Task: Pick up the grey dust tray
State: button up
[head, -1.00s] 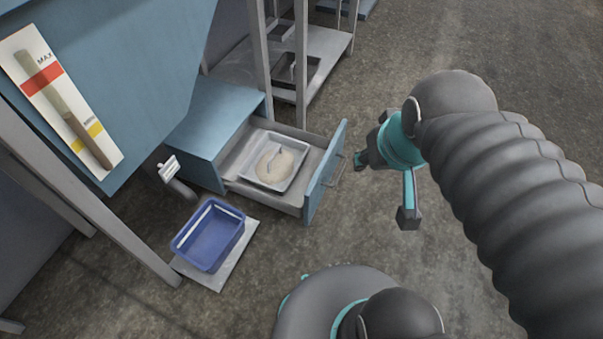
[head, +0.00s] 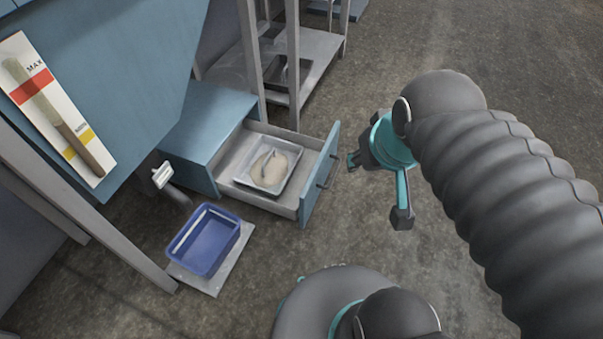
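The grey dust tray (head: 289,181) sits inside a pulled-out drawer (head: 233,184) of a blue cabinet. It holds a pale heap of dust (head: 266,172) with what looks like a small scoop or handle lying on it. My gripper (head: 376,188) is to the right of the drawer front, apart from it. Its fingers are spread wide and nothing is between them. Part of the gripper is hidden behind its own wrist.
The blue drawer front (head: 320,175) with its handle stands between my gripper and the tray. A blue bin (head: 207,241) rests on a pale plate (head: 236,262) with a small display (head: 162,175) on a post. Bare floor lies to the right.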

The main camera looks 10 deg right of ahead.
aim_at(266, 168)
jog(key=z, duration=1.3)
jog(key=i, duration=1.2)
jog(key=u, duration=3.75)
